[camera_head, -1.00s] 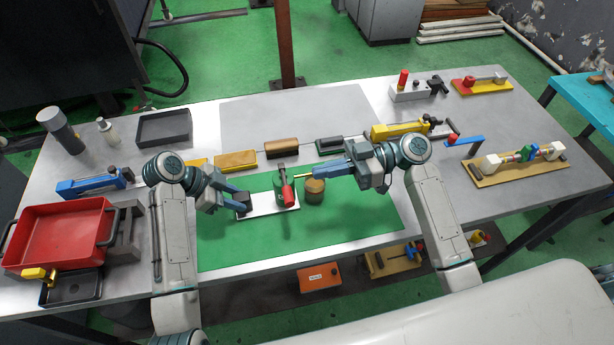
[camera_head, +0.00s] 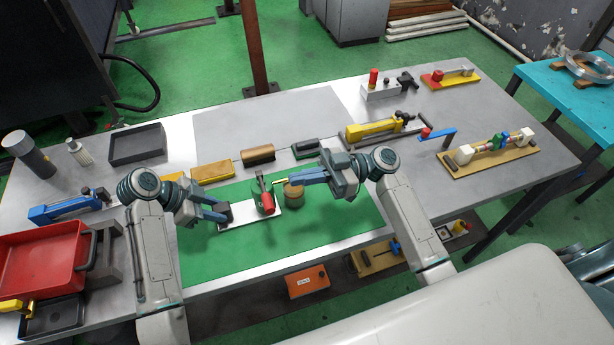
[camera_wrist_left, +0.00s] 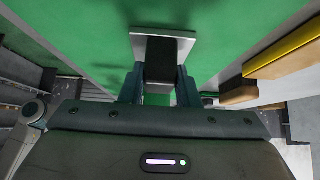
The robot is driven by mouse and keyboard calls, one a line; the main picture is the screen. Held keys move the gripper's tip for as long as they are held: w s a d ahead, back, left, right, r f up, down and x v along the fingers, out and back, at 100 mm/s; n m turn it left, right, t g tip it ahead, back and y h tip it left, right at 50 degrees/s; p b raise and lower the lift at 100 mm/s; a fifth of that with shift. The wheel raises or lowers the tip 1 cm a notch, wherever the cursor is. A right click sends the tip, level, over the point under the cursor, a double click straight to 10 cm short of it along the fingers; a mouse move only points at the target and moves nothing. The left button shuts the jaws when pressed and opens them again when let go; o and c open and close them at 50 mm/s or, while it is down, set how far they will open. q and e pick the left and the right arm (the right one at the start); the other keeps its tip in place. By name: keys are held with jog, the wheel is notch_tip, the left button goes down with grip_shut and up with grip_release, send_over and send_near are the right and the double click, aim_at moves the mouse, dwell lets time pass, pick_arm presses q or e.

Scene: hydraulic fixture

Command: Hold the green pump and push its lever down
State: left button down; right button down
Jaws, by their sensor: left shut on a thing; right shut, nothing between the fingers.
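The green pump (camera_head: 258,186) stands on a white base plate (camera_head: 246,216) on the green mat, with a red cylinder (camera_head: 267,203) at its front. A dark block (camera_head: 225,208) sits at the plate's left end. My left gripper (camera_head: 222,213) is shut on this block; the left wrist view shows the block (camera_wrist_left: 160,60) between the fingers, with the plate (camera_wrist_left: 187,42) around its far end. A thin yellow lever (camera_head: 281,182) sticks out right of the pump. My right gripper (camera_head: 302,178) is shut and empty at the lever's right end; I cannot tell whether they touch.
A round brown-topped piece (camera_head: 294,196) stands just right of the pump, below my right fingers. Yellow (camera_head: 212,172), brown (camera_head: 258,154) and dark green (camera_head: 304,149) blocks line the mat's back edge. A red tray (camera_head: 40,258) is at left. The mat's front (camera_head: 270,240) is clear.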

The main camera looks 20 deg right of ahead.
jog(key=r, duration=0.1)
send_over(264, 191)
jog(key=s+d, duration=0.1)
jog(key=s, duration=0.2)
jog(key=f, duration=0.2)
jog(key=d+f, duration=0.1)
jog(key=f, duration=0.1)
jog(key=shift+d+f, duration=0.1)
jog(key=shift+s+f, duration=0.1)
jog(key=shift+f, duration=0.4)
